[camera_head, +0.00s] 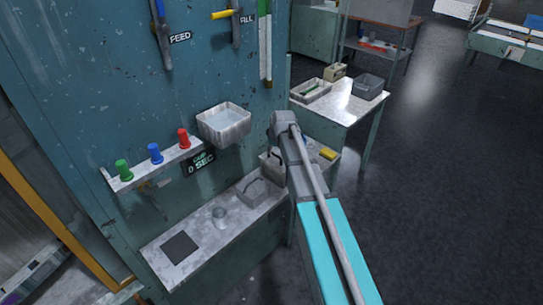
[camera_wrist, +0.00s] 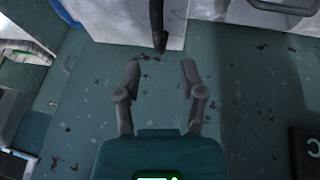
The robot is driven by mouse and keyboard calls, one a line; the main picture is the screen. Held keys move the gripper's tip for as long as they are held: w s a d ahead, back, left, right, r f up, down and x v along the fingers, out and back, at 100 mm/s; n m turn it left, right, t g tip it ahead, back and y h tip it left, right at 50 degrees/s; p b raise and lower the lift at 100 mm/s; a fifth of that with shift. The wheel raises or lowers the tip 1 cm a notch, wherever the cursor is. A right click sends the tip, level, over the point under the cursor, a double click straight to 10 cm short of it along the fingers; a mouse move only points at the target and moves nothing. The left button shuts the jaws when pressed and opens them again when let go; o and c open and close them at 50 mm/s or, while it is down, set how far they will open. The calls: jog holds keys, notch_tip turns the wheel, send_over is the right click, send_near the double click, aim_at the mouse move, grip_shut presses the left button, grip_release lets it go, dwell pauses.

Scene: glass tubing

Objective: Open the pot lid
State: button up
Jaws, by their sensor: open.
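I cannot tell for sure which thing is the pot. On the bench ledge in the head view, a grey lidded box (camera_head: 258,192) with a bail-like handle sits left of my arm. A second pale box (camera_head: 267,165) with a dark handle (camera_head: 276,154) stands behind it, partly hidden by my arm. In the wrist view my gripper (camera_wrist: 160,72) is open with nothing between its fingers. A dark rod (camera_wrist: 157,25) hangs ahead of the fingertips, in front of a pale surface, apart from them. My gripper is hidden in the head view.
A white tub (camera_head: 224,124) is fixed to the teal wall panel above the ledge. Green, blue and red knobs (camera_head: 155,154) line a shelf at left. A small cup (camera_head: 219,216) and dark square plate (camera_head: 180,248) lie on the ledge.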

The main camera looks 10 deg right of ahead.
aim_at(272, 154)
jog(key=shift+b+x, duration=1.3)
jog(key=shift+x, duration=0.45)
grip_shut()
